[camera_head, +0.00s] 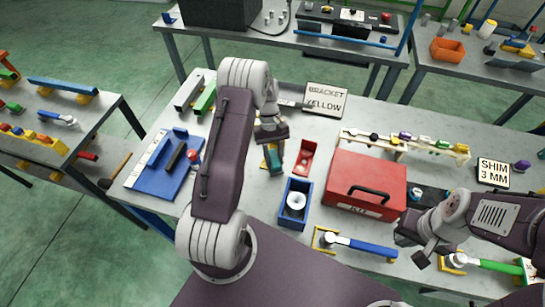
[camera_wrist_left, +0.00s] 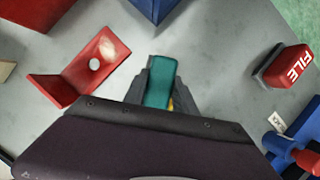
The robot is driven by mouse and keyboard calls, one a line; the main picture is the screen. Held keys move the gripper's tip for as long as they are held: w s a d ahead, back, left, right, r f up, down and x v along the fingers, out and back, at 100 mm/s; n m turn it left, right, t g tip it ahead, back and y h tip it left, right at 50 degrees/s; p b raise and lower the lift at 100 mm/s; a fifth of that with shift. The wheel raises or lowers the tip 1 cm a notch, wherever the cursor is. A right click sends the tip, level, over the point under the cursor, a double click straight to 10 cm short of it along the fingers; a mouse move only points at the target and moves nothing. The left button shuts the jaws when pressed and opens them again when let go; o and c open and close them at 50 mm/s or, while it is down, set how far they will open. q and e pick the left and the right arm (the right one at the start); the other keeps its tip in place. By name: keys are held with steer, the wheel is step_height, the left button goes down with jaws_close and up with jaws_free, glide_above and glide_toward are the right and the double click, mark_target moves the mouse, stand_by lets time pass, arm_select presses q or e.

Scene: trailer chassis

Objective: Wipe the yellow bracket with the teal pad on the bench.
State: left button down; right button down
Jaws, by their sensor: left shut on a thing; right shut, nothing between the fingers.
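My left gripper (camera_head: 273,150) is shut on the teal pad (camera_wrist_left: 160,82) above the bench (camera_head: 235,250). The teal pad (camera_head: 276,158) also shows in the head view, at the gripper's tip. The yellow bracket (camera_head: 266,165) shows only as a small patch beside and below the pad. In the left wrist view a sliver of the yellow bracket (camera_wrist_left: 171,105) shows next to the finger; most is hidden. I cannot tell whether pad and bracket touch. My right gripper (camera_head: 414,250) is shut and empty at the right front of the bench.
A red bracket (camera_head: 304,158) stands just right of my left gripper. A blue bin (camera_head: 295,217) and a red toolbox (camera_head: 360,178) lie further right. A sign (camera_head: 326,99) reads "BRACKET YELLOW". A blue board (camera_head: 160,184) is at the left; a red FILE block (camera_wrist_left: 283,66) sits near the pad.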

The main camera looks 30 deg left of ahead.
mark_target(274, 157)
arm_select(q)
steer(key=shift+r+p, duration=2.45)
steer(key=shift+r, duration=0.6)
step_height(274, 157, up, 3)
steer(key=p, duration=0.3)
steer(key=shift+r, duration=0.1)
